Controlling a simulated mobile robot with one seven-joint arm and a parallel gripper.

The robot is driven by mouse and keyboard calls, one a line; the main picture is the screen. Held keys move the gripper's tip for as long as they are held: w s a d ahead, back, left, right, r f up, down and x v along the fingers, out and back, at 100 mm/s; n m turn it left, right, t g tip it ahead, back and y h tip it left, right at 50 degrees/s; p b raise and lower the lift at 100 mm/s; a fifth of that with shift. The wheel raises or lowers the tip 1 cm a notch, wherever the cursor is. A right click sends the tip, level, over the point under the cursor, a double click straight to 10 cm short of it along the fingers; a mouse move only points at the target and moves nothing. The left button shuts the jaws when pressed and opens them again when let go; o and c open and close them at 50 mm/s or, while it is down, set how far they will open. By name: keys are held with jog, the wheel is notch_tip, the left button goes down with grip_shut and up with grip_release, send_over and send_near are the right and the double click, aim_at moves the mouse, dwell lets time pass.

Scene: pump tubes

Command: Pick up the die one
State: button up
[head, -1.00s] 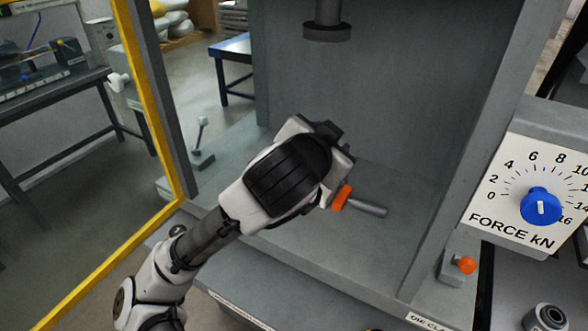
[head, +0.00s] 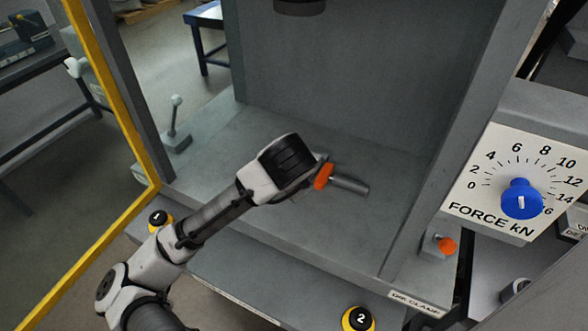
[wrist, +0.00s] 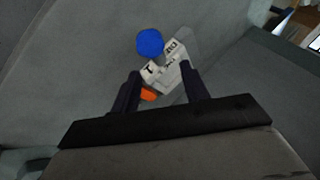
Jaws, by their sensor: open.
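The die one (wrist: 171,75) is a pale block with dark lettering on its labels, including what looks like a 1. In the wrist view it lies between and just beyond the fingertips of my gripper (wrist: 161,70). My gripper is open, with one dark finger at each side of the block; I cannot tell whether either touches it. In the head view my wrist hides the block and the fingers.
An orange part (head: 323,176) with a grey cylinder (head: 349,186) lies beside my wrist on the press bed (head: 235,150). A blue disc (wrist: 149,42) is beside the block. The force dial (head: 520,199) and an orange-knobbed clamp (head: 446,246) stand right. A yellow frame post (head: 112,105) stands left.

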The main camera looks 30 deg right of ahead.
jog(key=shift+p+x, duration=0.75)
jog(key=shift+x, duration=2.25)
jog(key=shift+s+f, duration=0.1)
grip_shut()
